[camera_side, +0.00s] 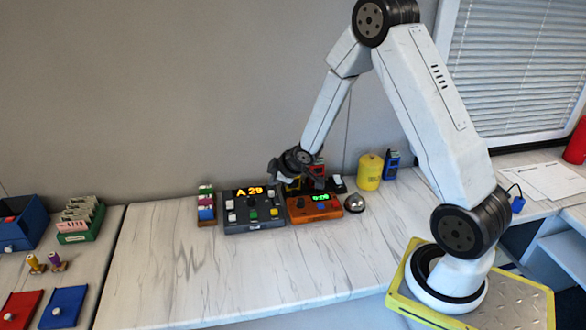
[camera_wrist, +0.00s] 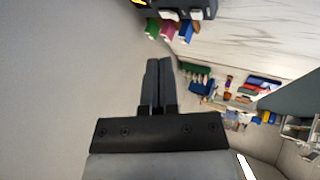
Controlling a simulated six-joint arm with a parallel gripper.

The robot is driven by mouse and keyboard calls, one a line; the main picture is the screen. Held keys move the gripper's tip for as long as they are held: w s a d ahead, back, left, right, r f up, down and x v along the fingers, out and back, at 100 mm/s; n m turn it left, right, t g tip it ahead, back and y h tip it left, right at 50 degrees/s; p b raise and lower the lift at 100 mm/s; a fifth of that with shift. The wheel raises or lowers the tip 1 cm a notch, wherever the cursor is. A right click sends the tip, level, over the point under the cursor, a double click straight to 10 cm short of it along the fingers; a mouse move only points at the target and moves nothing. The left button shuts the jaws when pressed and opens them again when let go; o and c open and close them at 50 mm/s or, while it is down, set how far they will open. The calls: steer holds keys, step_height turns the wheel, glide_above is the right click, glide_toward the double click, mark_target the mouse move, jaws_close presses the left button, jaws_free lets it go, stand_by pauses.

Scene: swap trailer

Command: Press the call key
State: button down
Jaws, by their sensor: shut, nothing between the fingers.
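A dark grey console (camera_side: 254,225) with an orange "A 29" display stands on the marble-look counter. At the top of the wrist view, part of a dark console (camera_wrist: 205,8) shows at the edge. My gripper (camera_side: 275,168) is above and behind the console's right side, apart from its keys as far as I can see. In the wrist view my gripper's fingers (camera_wrist: 158,66) are together with nothing between them.
An orange-brown box (camera_side: 313,212) with a green display stands right of the console, with a silver bell (camera_side: 355,203) and a yellow canister (camera_side: 370,172) beyond. A rack of coloured blocks (camera_side: 206,206) is on the left. The counter in front is clear.

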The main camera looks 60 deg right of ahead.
mark_target(272, 209)
steer(key=shift+w+d+f+n+t+y, duration=0.1)
steer(key=shift+w+d+f+n+t, duration=0.1)
steer(key=shift+w+d+f+n, duration=0.25)
steer(key=shift+w+d+f+n+t+y, duration=0.1)
steer(key=shift+w+d+f+n+t, duration=0.15)
steer(key=shift+d+f, duration=0.35)
steer(key=shift+w+d+f+n+t+y, duration=0.15)
steer(key=shift+w+d+f+n, duration=0.2)
steer(key=shift+d, duration=0.35)
steer(key=shift+f, duration=0.2)
steer(key=shift+f, duration=4.3)
steer(key=shift+f, duration=0.9)
steer(key=shift+r, duration=0.9)
steer(key=shift+r, duration=0.2)
